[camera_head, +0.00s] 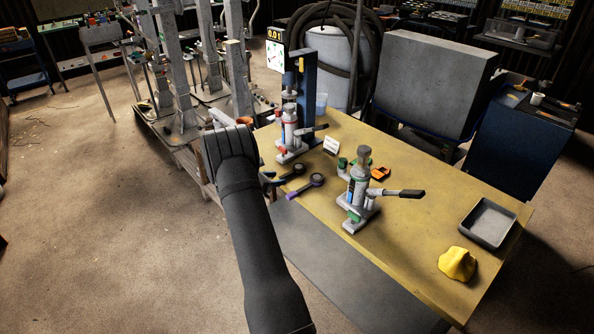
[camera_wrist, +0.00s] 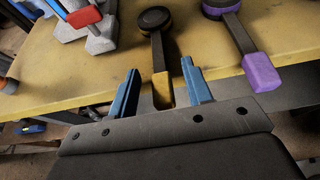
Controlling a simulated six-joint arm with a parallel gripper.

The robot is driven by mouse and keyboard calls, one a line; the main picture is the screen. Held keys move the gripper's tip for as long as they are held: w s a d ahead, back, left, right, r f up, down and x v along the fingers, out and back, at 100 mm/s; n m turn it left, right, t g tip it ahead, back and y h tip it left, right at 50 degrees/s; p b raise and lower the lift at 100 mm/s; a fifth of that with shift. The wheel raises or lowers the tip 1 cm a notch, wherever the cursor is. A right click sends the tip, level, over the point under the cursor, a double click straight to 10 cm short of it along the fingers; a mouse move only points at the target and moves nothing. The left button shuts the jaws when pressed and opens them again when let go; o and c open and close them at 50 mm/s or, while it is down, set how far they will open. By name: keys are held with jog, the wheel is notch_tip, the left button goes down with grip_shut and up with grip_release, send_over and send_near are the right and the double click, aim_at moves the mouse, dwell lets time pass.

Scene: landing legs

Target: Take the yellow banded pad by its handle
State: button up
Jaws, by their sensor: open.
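The yellow banded pad (camera_wrist: 155,20) has a round black head and a dark handle with a yellow band at its near end. In the wrist view its head lies on the yellow tabletop and its handle points towards me. My gripper (camera_wrist: 162,86) is open, with one blue finger on each side of the banded handle end. Gaps show between the handle and both fingers. In the head view the pad (camera_head: 297,169) lies near the table's left edge, its handle end close to my gripper and partly hidden.
A similar pad with a purple handle (camera_wrist: 262,72) lies just to the right. A bottle jack with a red part (camera_wrist: 84,17) stands to the left; another jack (camera_head: 359,190) stands mid-table. A grey tray (camera_head: 488,222) and yellow cloth (camera_head: 457,264) lie farther right.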

grip_shut()
